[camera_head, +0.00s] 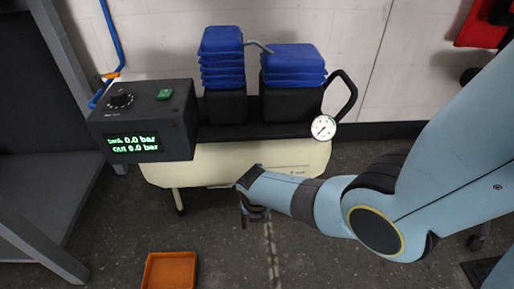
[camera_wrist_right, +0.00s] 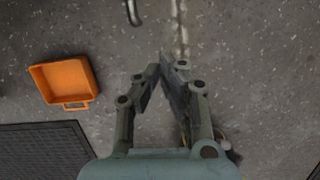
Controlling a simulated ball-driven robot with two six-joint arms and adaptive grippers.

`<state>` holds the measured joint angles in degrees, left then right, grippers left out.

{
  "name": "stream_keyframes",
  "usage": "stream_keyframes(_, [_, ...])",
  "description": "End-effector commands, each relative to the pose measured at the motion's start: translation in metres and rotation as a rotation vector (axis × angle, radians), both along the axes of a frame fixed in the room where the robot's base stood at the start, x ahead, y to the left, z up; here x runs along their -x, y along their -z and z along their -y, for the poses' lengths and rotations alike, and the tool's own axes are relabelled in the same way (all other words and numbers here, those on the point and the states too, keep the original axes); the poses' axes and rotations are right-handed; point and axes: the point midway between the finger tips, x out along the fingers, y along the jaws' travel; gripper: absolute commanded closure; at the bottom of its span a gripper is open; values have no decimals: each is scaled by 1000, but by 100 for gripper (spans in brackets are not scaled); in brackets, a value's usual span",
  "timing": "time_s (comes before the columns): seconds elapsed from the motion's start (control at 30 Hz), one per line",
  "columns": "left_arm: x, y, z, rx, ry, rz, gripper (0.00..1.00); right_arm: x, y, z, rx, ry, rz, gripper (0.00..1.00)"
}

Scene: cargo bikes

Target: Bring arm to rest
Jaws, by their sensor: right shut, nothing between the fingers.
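My right arm (camera_head: 375,215) comes in from the right in the head view, its forearm reaching down and left. My right gripper (camera_head: 252,218) hangs above the grey floor, in front of the cream compressor tank (camera_head: 290,165). In the right wrist view the fingers of the right gripper (camera_wrist_right: 162,68) point at bare floor, tips together, with nothing between them. My left arm and gripper are in neither view.
The compressor carries a control box (camera_head: 145,125) reading 0.0 bar, blue ribbed heads (camera_head: 222,60) and a round gauge (camera_head: 323,127). An orange tray (camera_head: 170,271) lies on the floor, also in the wrist view (camera_wrist_right: 63,81). A dark mat (camera_wrist_right: 45,150) lies near it.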

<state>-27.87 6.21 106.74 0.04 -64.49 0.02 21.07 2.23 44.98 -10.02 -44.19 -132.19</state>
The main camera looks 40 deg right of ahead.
Motion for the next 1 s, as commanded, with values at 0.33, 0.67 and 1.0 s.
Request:
stream_keyframes(0.33, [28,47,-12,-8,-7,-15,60,5,-24,-3,0,0,-1,100])
stream_keyframes(0.67, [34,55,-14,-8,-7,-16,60,6,-25,-4,0,0,-3,100])
stream_keyframes(1.0, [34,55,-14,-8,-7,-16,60,125,18,5,9,3,-137,100])
